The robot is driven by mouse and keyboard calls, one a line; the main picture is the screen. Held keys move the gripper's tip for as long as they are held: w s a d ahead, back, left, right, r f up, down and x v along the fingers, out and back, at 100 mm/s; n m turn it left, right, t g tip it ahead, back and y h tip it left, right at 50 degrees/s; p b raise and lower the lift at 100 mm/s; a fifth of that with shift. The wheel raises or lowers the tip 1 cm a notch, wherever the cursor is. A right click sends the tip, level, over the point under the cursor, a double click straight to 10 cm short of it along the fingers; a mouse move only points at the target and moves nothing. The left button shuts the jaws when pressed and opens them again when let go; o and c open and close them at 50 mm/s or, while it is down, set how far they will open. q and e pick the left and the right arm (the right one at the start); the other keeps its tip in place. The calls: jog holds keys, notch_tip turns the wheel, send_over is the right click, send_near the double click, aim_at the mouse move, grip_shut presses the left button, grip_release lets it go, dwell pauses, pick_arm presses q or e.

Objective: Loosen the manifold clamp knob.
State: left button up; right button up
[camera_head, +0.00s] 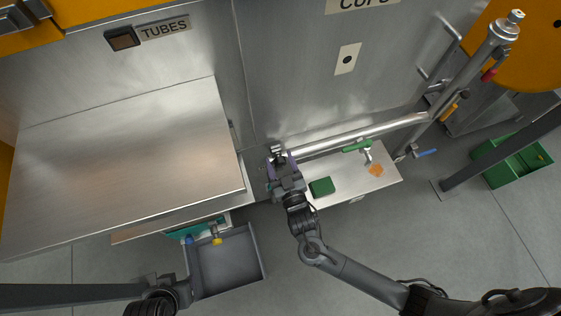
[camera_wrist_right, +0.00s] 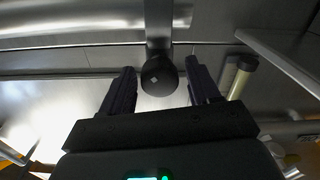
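The black round clamp knob (camera_wrist_right: 159,76) hangs on a metal stem in the right wrist view. My right gripper (camera_wrist_right: 161,70) is open, with one dark finger on each side of the knob and a visible gap on both sides. In the head view my right gripper (camera_head: 279,157) is at the left end of the horizontal manifold pipe (camera_head: 360,134). There the gripper largely hides the knob. My left arm shows at the lower left, but its fingers are not visible.
A steel shelf (camera_head: 345,188) below the pipe bears a green block (camera_head: 321,187) and an orange patch (camera_head: 376,170). A green-handled valve (camera_head: 357,146) is on the pipe. A large steel panel (camera_head: 125,150) lies left, above an open grey drawer (camera_head: 228,262). A green crate (camera_head: 515,157) stands right.

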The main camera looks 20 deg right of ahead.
jog(key=c, duration=0.9)
jog(key=shift+r+p, duration=0.2)
jog(key=shift+p, duration=0.35)
jog(key=shift+f+n+p, duration=0.1)
jog(key=shift+n+p, duration=0.5)
jog(key=shift+f, duration=0.1)
jog(key=o, duration=1)
jog(key=shift+o, duration=0.2)
